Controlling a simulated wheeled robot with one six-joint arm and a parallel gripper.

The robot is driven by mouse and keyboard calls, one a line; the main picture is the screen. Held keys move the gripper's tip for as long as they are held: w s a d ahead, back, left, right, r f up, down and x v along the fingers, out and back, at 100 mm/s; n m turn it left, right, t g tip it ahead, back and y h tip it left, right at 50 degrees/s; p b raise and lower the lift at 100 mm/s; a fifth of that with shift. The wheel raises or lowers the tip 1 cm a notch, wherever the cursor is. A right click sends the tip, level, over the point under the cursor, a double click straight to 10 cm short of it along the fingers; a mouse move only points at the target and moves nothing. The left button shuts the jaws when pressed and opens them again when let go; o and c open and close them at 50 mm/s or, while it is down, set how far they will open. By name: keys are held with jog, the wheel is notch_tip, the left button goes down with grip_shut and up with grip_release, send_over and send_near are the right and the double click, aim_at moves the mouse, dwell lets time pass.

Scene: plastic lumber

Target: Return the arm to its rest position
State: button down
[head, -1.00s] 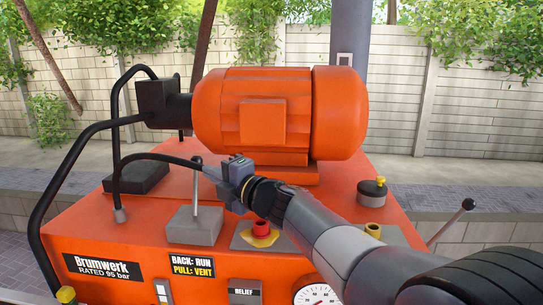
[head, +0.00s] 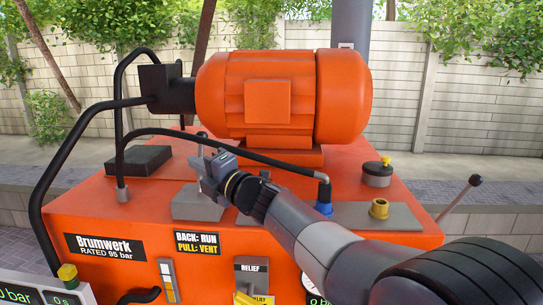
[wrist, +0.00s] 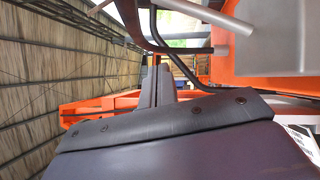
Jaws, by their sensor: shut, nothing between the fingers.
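My gripper (head: 205,170) is shut and empty, held in front of the orange machine above its front edge. My grey arm reaches up to it from the lower right. The gripper overlaps the grey block with the upright lever (head: 201,143) in the head view; I cannot tell how far apart they are. In the wrist view the shut fingers (wrist: 157,84) point away from the camera with nothing between them. The black hose (head: 262,157) runs behind the gripper to a blue fitting (head: 324,208). My arm hides part of the top plate.
The orange motor (head: 265,100) stands behind. A brass fitting (head: 379,208), a yellow-knobbed cap (head: 377,172) and a slanted lever (head: 460,198) are at right. The front has a RELIEF panel (head: 251,270); a display (head: 45,290) is lower left. A block wall (head: 470,120) stands behind.

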jog(key=s+f+n+y+b, duration=0.1)
jog(key=s+f+n+b, duration=0.1)
jog(key=s+b, duration=0.4)
jog(key=shift+d+f+n+y+b, duration=0.35)
jog(key=shift+f+b, duration=0.35)
jog(key=shift+b, duration=0.35)
jog(key=shift+d, duration=0.1)
